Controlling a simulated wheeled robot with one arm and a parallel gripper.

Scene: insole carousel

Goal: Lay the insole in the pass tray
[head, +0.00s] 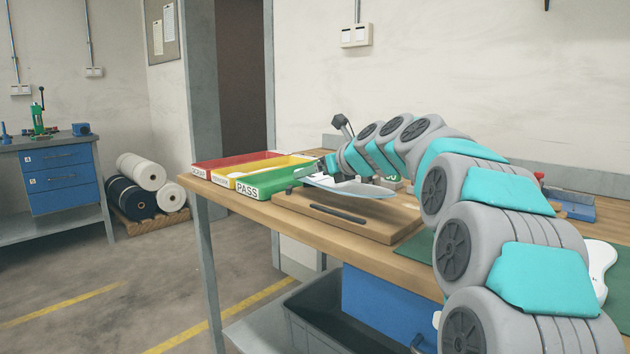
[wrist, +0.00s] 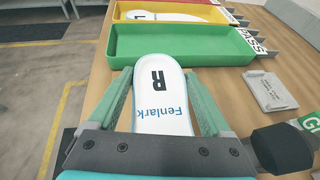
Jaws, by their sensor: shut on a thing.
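My gripper (head: 328,168) is shut on a white insole (wrist: 163,112) marked "R" and "Fenlark". In the head view the insole (head: 352,188) is held roughly flat above the bench. The wrist view shows the gripper's green fingers (wrist: 158,88) along both its sides. The green pass tray (wrist: 190,57), labelled PASS, lies just ahead; its visible floor is empty. It also shows in the head view (head: 262,186), left of the gripper. The insole's far end overlaps the tray's near edge in the wrist view; I cannot tell the height between them.
Beyond the pass tray are a yellow tray (wrist: 120,16) holding an insole marked "L" (wrist: 165,16), and a red tray (head: 210,166). A wooden board (head: 300,203) lies on the bench below the insole. A grey plate (wrist: 268,92) lies right of the pass tray.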

